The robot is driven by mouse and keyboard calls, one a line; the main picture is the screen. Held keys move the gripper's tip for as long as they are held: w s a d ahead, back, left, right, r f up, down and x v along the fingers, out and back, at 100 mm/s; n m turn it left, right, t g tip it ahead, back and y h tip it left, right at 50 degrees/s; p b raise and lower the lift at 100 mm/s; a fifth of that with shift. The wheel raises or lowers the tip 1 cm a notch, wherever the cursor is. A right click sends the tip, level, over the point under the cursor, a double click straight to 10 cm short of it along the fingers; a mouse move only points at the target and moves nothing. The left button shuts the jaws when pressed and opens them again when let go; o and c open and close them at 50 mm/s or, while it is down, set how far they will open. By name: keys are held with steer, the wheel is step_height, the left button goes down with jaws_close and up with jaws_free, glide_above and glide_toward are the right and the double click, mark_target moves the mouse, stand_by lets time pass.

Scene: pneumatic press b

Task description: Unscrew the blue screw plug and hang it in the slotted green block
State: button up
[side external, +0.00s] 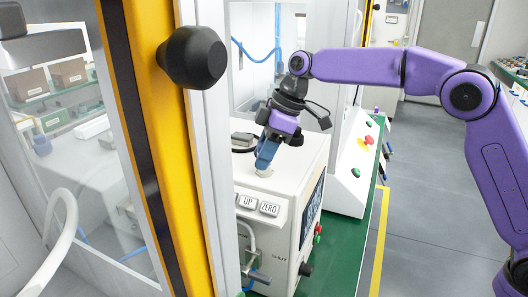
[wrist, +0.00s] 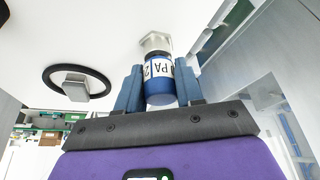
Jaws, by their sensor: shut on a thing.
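The blue screw plug (wrist: 160,92) has a white label with dark letters and shows between my fingers in the wrist view. My gripper (wrist: 159,72) is shut on it, with one blue finger on each side. The plug's far end meets a metal hex fitting (wrist: 155,43) on the white machine top; I cannot tell how far it is screwed in. In the side view my gripper (side external: 265,164) points down at the top of the white machine (side external: 285,190), and its fingers hide the plug. I cannot make out the slotted green block in either view.
A grey block with a black cable loop (wrist: 76,86) lies on the machine top beside the gripper. A yellow door frame (side external: 165,120) with a black knob (side external: 192,58) stands in the foreground. A white control box (side external: 350,170) with coloured buttons stands behind the machine on the green bench (side external: 345,262).

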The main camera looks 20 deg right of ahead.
steer(key=shift+n+g, duration=0.4)
steer(key=shift+n, duration=0.5)
steer(key=shift+s+n+g, duration=0.1)
steer(key=shift+n+g, duration=0.2)
steer(key=shift+n, duration=0.5)
steer(key=o, duration=0.6)
steer(key=shift+m+t, duration=0.4)
steer(key=shift+m, duration=0.5)
